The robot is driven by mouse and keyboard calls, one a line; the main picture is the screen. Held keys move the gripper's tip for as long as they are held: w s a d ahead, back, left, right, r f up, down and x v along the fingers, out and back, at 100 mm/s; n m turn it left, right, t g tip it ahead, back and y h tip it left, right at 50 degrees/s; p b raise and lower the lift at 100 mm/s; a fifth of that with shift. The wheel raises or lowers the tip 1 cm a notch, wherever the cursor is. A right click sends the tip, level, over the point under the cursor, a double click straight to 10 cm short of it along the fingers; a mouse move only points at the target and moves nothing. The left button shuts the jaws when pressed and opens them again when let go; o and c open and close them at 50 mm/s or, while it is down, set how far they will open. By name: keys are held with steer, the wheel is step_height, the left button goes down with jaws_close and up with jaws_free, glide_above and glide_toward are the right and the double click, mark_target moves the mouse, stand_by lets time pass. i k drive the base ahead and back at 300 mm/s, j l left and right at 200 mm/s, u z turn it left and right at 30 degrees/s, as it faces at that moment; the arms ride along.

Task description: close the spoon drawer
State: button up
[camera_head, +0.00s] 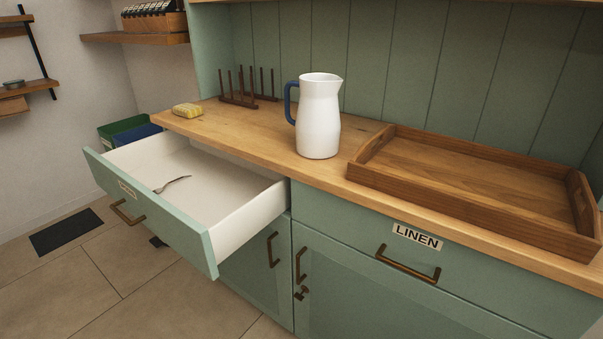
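A green-fronted drawer (150,210) at the left of the cabinet is pulled far out. Its white inside holds one small utensil (172,184), a spoon or fork, lying on the bottom. A bronze bar handle (126,213) sits on its front, under a small label (127,190) too small to read. A second drawer (350,237) to the right, labelled LINEN (416,237), is shut and has its own bronze handle (408,264). My gripper is not in view.
On the wooden counter (250,138) stand a white jug (318,120) with a blue handle, a wooden tray (470,215), a yellow sponge (187,110) and a dark peg rack (238,101). Green and blue bins (125,132) stand behind the open drawer.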

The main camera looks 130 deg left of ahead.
mark_target(206, 216)
steer(key=u, duration=5)
